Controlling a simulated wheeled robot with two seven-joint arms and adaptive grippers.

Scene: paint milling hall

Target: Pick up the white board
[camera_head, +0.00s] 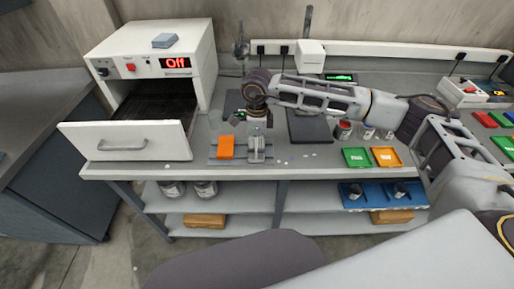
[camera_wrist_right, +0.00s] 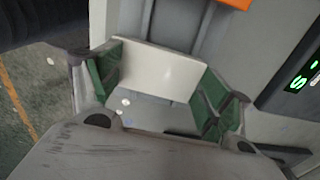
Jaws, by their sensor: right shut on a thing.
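The white board (camera_wrist_right: 160,68) is a small pale rectangular plate in the right wrist view. It lies between the green-padded fingers of my right gripper (camera_wrist_right: 158,82), which is shut on it at its two side edges. A grey fixture (camera_wrist_right: 178,22) shows just beyond the board. In the head view my right gripper (camera_head: 256,114) points down over the workbench, just above the grey metal fixture (camera_head: 257,148). The board is too small and covered to make out clearly there. My left gripper is not in view.
An orange block (camera_head: 226,147) stands left of the fixture. An oven (camera_head: 150,55) reading "Off" has its drawer (camera_head: 130,141) pulled out at the left. Green (camera_head: 356,157) and orange (camera_head: 386,156) trays and small cans (camera_head: 343,130) are to the right. White specks lie near the fixture.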

